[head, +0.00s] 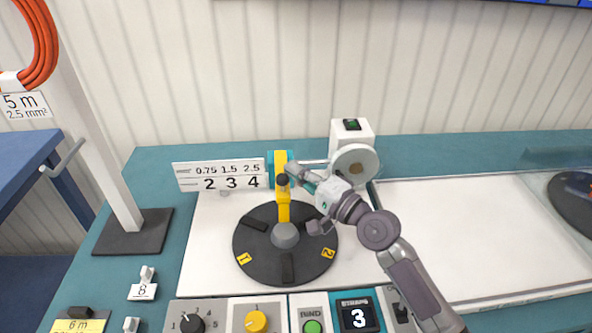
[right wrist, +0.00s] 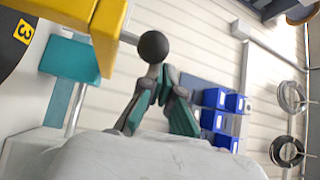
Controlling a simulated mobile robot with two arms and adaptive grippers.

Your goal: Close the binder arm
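The binder arm (head: 284,208) is a yellow bar over the black round turntable (head: 259,258), lying from its grey hub towards the back. It carries a black ball knob (head: 283,180). In the right wrist view, a yellow part (right wrist: 105,38) is at upper left and the black knob (right wrist: 153,46) is at the fingertips. My right gripper (head: 292,170) is beside the knob, and its fingers (right wrist: 160,75) come together just below the ball. They look shut, not around the ball. I cannot tell whether they touch it. My left gripper is not in view.
A white machine (head: 351,135) with a round disc stands behind my right gripper. A number sign (head: 220,174) is left of the arm. A control panel with a green button (head: 312,326) and a display reading 3 (head: 358,316) runs along the front. The white board (head: 460,230) at right is clear.

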